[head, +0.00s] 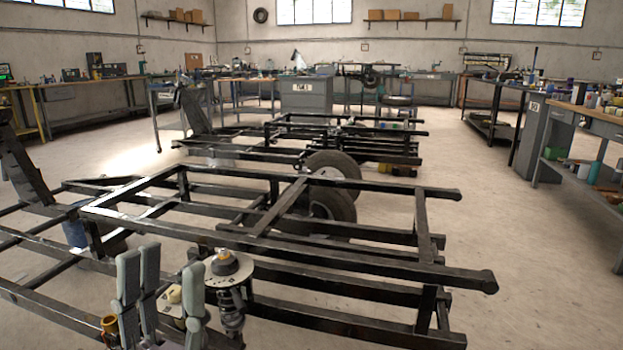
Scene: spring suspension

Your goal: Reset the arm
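My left gripper (165,262) is at the lower left of the head view, with its grey fingers pointing up. Its fingers stand apart with a gap between them. A small cream-coloured part (174,294) shows in that gap; I cannot tell whether it touches the fingers. Just right of the gripper, a spring suspension (232,303) with a round pale plate and dark cap on top stands upright at the near frame rail, apart from the fingers. Its lower end is partly hidden. My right gripper is not in view.
A black steel chassis frame (350,255) fills the foreground, with wheels (328,205) behind its middle. More frames lie beyond. A workbench (590,125) with cans and bottles stands at the right. Benches line the back wall. The floor at right of the frame is clear.

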